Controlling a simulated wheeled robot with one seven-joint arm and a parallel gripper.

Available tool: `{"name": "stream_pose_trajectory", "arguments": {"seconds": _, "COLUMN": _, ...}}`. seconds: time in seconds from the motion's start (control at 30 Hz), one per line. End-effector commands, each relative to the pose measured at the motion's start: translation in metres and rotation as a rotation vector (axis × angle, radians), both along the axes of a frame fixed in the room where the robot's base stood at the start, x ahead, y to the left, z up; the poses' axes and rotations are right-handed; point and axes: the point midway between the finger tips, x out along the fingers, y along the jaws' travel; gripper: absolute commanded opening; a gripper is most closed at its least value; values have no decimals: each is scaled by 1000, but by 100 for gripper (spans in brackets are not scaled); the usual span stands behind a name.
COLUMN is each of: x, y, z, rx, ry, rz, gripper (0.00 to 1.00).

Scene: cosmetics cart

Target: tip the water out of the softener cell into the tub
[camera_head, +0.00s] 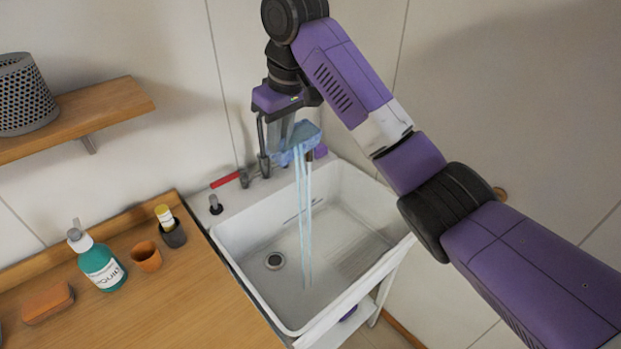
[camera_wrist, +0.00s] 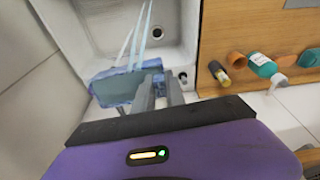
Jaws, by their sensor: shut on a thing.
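The softener cell (camera_head: 306,134) is a translucent blue block, held tilted above the tub (camera_head: 345,240), a white basin with a drain. Thin pale-blue streams of water fall from the cell to the tub floor. My gripper (camera_head: 284,136) is shut on the cell near the wall side of the tub. In the wrist view the cell (camera_wrist: 115,88) sits at the fingertips (camera_wrist: 158,90), and the streams run over the tub (camera_wrist: 95,30). My fingers hide part of the cell.
Left of the tub, a wooden counter (camera_head: 190,300) holds a teal soap bottle (camera_head: 103,264), an orange cup (camera_head: 146,256) and a dark cup (camera_head: 173,234). A wooden shelf (camera_head: 110,108) hangs above.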

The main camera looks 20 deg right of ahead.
Motion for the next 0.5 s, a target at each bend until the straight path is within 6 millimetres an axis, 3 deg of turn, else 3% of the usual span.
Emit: {"name": "stream_pose_trajectory", "arguments": {"seconds": 0.5, "x": -9, "y": -3, "z": -8, "rx": 41, "ry": -89, "rz": 2, "gripper": 0}}
